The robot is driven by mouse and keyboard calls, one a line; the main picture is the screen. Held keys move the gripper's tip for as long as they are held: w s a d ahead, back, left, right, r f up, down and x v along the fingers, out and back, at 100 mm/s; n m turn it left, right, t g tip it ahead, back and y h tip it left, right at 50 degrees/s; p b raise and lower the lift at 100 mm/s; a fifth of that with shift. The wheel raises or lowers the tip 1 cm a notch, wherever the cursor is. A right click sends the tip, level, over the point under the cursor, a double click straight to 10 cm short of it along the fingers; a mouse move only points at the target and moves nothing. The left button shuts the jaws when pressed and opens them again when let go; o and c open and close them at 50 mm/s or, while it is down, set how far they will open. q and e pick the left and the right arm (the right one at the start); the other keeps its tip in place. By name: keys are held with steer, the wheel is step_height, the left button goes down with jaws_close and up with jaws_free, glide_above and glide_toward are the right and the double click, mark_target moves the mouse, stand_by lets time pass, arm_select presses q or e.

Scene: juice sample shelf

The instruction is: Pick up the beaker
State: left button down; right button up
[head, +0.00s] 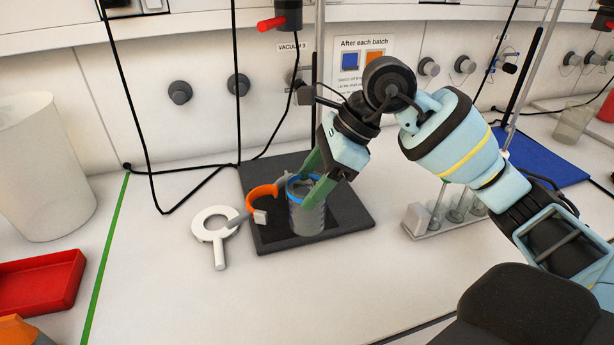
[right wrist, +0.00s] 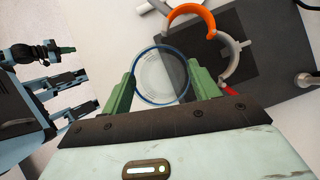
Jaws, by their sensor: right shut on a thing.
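The beaker (head: 307,218) is a clear grey cylinder with a blue rim, upright over the dark square pad. My right gripper (head: 311,182) is shut on it near the rim, with a green finger at either side. In the right wrist view, the beaker (right wrist: 161,75) shows from above, between the fingers (right wrist: 162,88). I cannot tell whether its base touches the pad. A small green tip on a dark joint at the left of the right wrist view looks like my left gripper (right wrist: 67,49); its jaws are not clear.
An orange and grey open ring (head: 262,192) is close to the beaker's left side. A white ring with a handle (head: 219,253) lies left of the pad (head: 350,220). A tube rack (head: 422,226) stands to the right. The front bench is clear.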

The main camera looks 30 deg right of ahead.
steer(key=shift+s+a+r, duration=0.2)
steer(key=shift+s+r, duration=0.25)
steer(key=shift+s, duration=0.35)
steer(key=shift+s+a+r, duration=0.25)
steer(key=shift+s+r, duration=0.25)
steer(key=shift+s, duration=0.35)
steer(key=shift+s+a+r, duration=0.2)
steer(key=shift+s+r, duration=0.25)
steer(key=shift+s, duration=0.35)
steer(key=shift+s, duration=0.2)
